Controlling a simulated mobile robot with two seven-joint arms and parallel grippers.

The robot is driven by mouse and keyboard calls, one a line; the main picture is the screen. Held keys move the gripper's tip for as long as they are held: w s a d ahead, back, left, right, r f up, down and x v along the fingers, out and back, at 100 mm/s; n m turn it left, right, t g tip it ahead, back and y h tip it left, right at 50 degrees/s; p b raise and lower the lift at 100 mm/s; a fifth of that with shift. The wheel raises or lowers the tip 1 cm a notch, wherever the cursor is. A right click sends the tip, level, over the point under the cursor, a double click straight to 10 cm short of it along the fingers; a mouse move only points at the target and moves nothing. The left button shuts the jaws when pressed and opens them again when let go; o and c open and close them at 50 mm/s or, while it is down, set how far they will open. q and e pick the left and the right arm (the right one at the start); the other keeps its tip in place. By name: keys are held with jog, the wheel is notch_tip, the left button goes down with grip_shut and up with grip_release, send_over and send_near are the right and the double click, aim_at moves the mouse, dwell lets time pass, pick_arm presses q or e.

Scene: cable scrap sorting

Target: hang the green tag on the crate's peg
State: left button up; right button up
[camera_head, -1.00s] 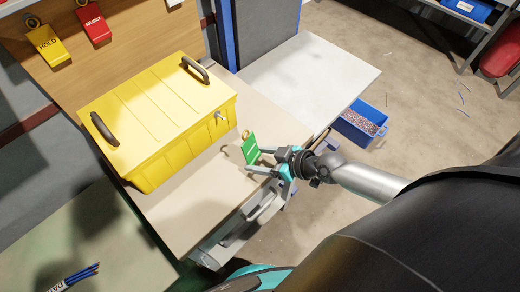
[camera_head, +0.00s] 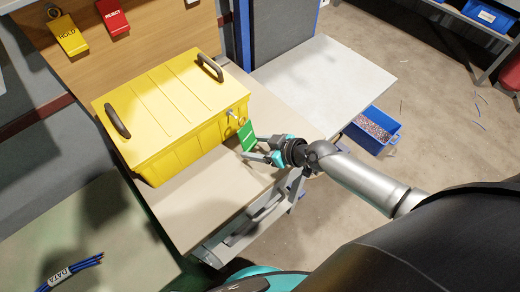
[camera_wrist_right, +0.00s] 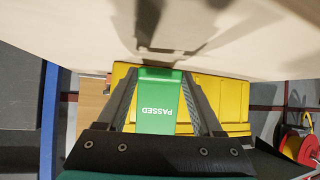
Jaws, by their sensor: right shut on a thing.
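The yellow crate (camera_head: 165,105) sits on the workbench with its lid on and two dark handles on top. Its peg (camera_head: 232,113) sticks out of the side facing my right arm. My right gripper (camera_head: 250,145) is shut on the green tag (camera_head: 246,136) and holds it close to that side, near the peg. In the right wrist view the tag (camera_wrist_right: 158,110) reads PASSED, upside down, between the fingers, with the crate (camera_wrist_right: 225,100) behind it. The peg is not clear there, so I cannot tell whether tag and peg touch. My left gripper is not in view.
A yellow HOLD tag (camera_head: 70,38) and a red REJECT tag (camera_head: 112,17) hang on the wooden back board. A blue bin (camera_head: 372,130) of scrap stands on the floor at right. The bench top (camera_head: 200,205) is bare in front of the crate. A DATA cable bundle (camera_head: 72,270) lies lower left.

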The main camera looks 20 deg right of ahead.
jog(key=shift+w+a+f, duration=0.1)
jog(key=shift+w+a, duration=0.15)
jog(key=shift+w, duration=0.35)
jog(key=shift+w+a, duration=0.2)
jog(key=shift+w, duration=0.4)
jog(key=shift+b+x, duration=0.75)
jog(key=shift+b, duration=0.25)
jog(key=shift+w+d, duration=0.1)
jog(key=shift+d, duration=0.05)
jog(key=o, duration=1)
jog(key=p+v, duration=0.3)
jog(key=v, duration=1.2)
jog(key=shift+p, duration=0.35)
